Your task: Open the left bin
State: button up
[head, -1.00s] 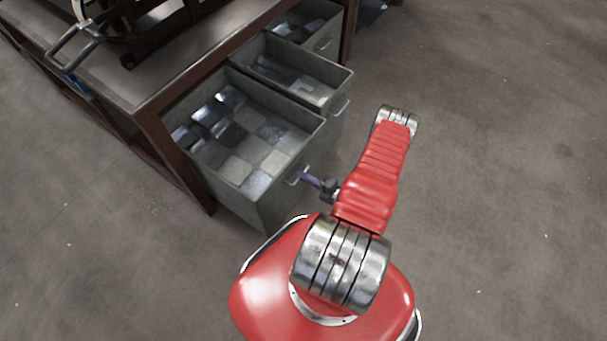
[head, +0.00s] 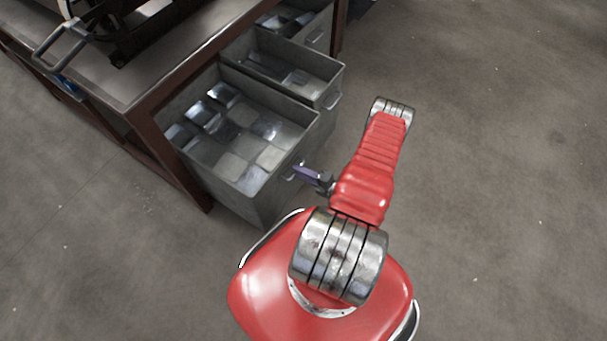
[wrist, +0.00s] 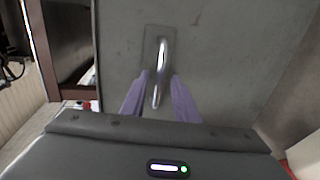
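The left bin (head: 232,191) is the nearest grey metal drawer in the head view. It stands pulled well out of the bench, and flat metallic squares lie inside. Its front panel (wrist: 220,50) fills much of the wrist view, with a shiny bar handle (wrist: 162,65) on it. My gripper (head: 297,171) is at this handle in the head view. In the wrist view my gripper's purple fingers (wrist: 160,77) stand apart, one on each side of the handle, with gaps visible. The gripper looks open around the handle, not clamped on it.
A middle bin (head: 327,86) and a further bin (head: 317,35) are also partly out, to the right along the bench (head: 130,85). A dark machine with a metal handle (head: 62,45) stands on the bench. The floor to the right is clear.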

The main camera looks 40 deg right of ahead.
jog(key=shift+s, duration=0.1)
jog(key=v, duration=1.3)
jog(key=shift+s, duration=0.3)
jog(key=shift+d, duration=0.1)
dwell(0.4)
